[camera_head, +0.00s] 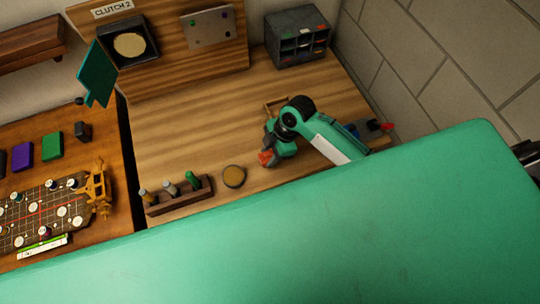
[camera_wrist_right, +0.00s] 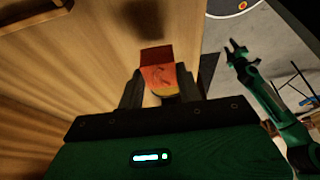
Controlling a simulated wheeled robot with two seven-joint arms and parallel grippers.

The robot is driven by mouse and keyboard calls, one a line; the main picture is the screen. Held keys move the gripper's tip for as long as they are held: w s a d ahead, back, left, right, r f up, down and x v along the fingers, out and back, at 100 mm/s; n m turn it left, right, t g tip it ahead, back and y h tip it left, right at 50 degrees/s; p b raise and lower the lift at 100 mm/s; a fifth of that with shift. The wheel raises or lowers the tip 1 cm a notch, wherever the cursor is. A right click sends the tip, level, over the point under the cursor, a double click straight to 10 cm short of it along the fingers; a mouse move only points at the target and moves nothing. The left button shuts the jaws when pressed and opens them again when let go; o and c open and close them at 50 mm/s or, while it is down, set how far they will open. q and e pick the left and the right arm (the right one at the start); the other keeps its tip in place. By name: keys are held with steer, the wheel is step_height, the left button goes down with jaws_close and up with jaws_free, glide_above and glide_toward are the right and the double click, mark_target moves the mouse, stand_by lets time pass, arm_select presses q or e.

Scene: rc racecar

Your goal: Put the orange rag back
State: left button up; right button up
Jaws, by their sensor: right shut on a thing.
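My right gripper (camera_head: 271,155) is low over the wooden workbench. It is shut on the orange rag (camera_wrist_right: 160,74), a small red-orange folded piece with a yellowish edge, held between the two dark fingers in the right wrist view. In the head view a bit of the rag (camera_head: 265,158) shows at the fingertips. Whether the rag touches the bench I cannot tell. My left gripper (camera_wrist_right: 238,50) shows small in the right wrist view, away from the bench, with its fingers apart and nothing seen between them. It is not in the head view.
A wooden rack with bottles (camera_head: 178,199) and a round tan-topped tin (camera_head: 233,177) stand left of the right gripper. A small wooden holder (camera_head: 275,104) is behind it. The bench middle (camera_head: 190,130) is clear.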

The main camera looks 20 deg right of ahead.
step_height(320, 180, down, 3)
steer(key=shift+f+p, duration=0.1)
steer(key=shift+p, duration=0.45)
steer(key=shift+f, duration=0.4)
steer(key=o, duration=0.9)
steer(key=shift+f, duration=0.1)
